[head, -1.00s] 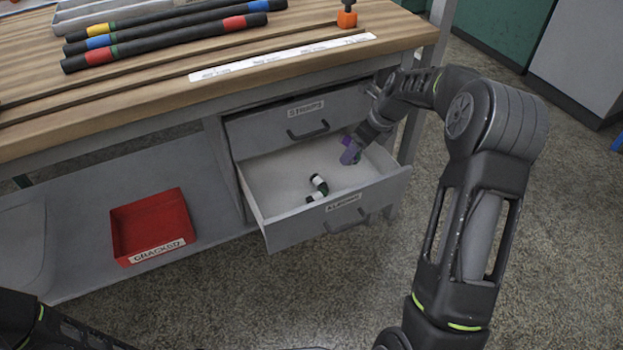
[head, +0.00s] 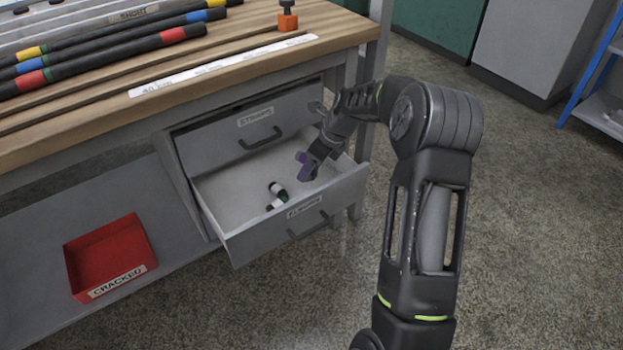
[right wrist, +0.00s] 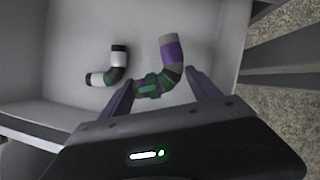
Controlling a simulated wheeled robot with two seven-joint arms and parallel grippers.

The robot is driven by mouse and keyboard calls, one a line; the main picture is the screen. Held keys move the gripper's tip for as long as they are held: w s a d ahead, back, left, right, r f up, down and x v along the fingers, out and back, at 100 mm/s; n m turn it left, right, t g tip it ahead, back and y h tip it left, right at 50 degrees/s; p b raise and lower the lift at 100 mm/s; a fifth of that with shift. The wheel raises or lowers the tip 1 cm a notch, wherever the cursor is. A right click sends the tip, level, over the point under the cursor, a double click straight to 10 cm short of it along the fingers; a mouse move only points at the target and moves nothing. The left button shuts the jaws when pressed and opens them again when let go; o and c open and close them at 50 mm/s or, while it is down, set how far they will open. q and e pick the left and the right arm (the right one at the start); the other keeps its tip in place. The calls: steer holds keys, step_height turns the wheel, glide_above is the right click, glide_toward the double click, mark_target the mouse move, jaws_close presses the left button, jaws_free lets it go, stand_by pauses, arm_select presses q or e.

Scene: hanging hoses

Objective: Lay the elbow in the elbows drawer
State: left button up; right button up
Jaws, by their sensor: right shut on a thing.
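The open lower drawer (head: 240,194) has a front label (head: 303,207) that seems to read ELBOWS. My right gripper (head: 310,166) is inside this drawer, toward its right side. It is shut on an elbow (right wrist: 170,68), with a purple band, a grey end and a green part between the purple fingers (right wrist: 160,92). I cannot tell whether the held elbow touches the drawer floor. My left gripper is out of view.
A closed drawer (head: 225,145) sits above the open one. A red bin (head: 108,258) labelled CRACKED stands on the lower shelf at left. Banded hoses (head: 110,67) and an orange block (head: 288,21) are on the bench top. Drawer floor around the elbows is bare.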

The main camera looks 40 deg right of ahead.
mark_target(308, 184)
step_height(308, 184, down, 5)
steer(key=shift+f+b, duration=0.1)
steer(key=shift+b, duration=1.1)
steer(key=o, duration=1.5)
steer(key=p+v, duration=0.4)
steer(key=v, duration=0.8)
steer(key=shift+p, duration=0.3)
